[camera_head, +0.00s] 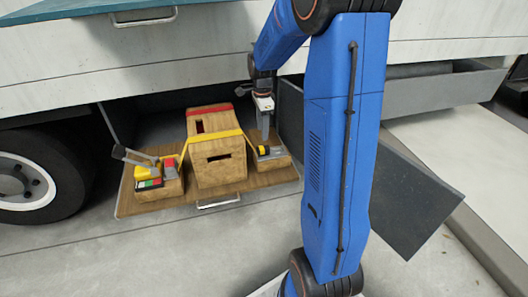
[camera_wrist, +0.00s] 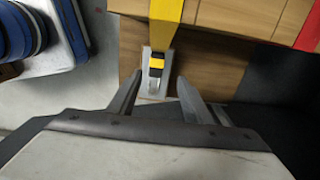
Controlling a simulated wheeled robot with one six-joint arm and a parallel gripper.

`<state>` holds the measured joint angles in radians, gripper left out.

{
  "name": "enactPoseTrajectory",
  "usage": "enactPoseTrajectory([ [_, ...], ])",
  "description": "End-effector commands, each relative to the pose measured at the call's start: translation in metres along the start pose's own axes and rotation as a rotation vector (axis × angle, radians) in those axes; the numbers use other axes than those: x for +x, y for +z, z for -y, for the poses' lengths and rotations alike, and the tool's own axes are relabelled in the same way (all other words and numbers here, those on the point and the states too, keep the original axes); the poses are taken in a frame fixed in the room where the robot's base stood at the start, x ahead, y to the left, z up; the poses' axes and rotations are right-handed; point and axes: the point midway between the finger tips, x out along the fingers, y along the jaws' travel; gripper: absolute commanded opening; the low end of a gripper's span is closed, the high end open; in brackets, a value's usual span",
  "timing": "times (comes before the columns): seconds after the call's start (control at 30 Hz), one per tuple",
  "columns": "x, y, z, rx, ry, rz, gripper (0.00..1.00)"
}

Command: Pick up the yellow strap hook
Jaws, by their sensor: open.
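The yellow strap (camera_wrist: 166,25) runs over the wooden box (camera_head: 222,166) and down its right side. At its right end is the yellow strap hook (camera_wrist: 156,65), with black and yellow parts on a grey metal plate; in the head view it shows small on the wooden block at the right (camera_head: 264,151). My gripper (camera_wrist: 157,93) is open and empty. In the wrist view its two fingers are spread to either side of the hook's lower end, and I see no contact. In the head view my gripper (camera_head: 265,137) hangs just above the hook.
A wooden tray (camera_head: 240,194) under the truck bears the box. A dark panel (camera_head: 412,195) stands at right, a truck wheel (camera_head: 25,188) at left. The concrete floor in front is clear.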

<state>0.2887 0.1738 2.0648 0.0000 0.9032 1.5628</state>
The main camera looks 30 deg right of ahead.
Motion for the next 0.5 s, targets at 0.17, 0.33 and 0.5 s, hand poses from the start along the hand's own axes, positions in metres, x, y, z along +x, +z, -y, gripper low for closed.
enactPoseTrajectory([
  [0.17,0.029,0.0,-0.001,0.0,0.003,0.0,0.45],
  [0.33,0.042,0.0,0.0,0.0,0.001,0.0,0.45],
  [0.5,0.053,-0.001,-0.003,0.0,0.002,0.0,0.45],
])
